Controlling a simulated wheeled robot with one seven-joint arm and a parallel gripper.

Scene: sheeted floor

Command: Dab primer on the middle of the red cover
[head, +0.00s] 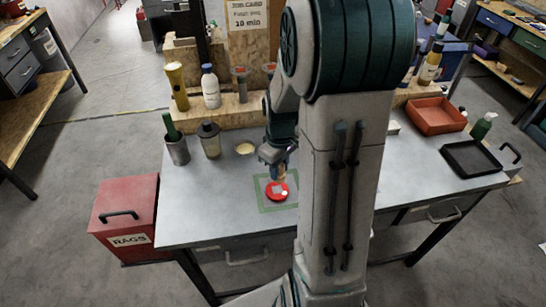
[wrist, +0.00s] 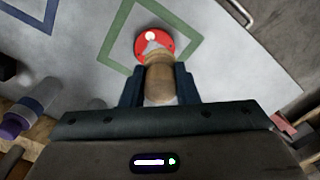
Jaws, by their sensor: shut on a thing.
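The red cover (head: 270,196) is a round disc lying inside a green square outline (head: 268,208) on the grey bench. It also shows in the wrist view (wrist: 139,47), with a small white spot on it and a pale pointed patch at the tool's end. My gripper (head: 273,157) is above the cover, its jaws shut on a wooden-handled dabber (wrist: 160,76). The dabber points down at the cover. Its tip lies over the cover in the wrist view, but I cannot tell whether it touches. The dabber's far end is partly hidden between the fingers.
A shallow cream dish (head: 245,149), a dark-lidded cup (head: 210,145) and a grey cup with a green-handled tool (head: 177,152) stand left of my gripper. Trays, one orange (head: 436,118) and one black (head: 471,161), lie right. A red rags bin (head: 125,216) stands beside the bench.

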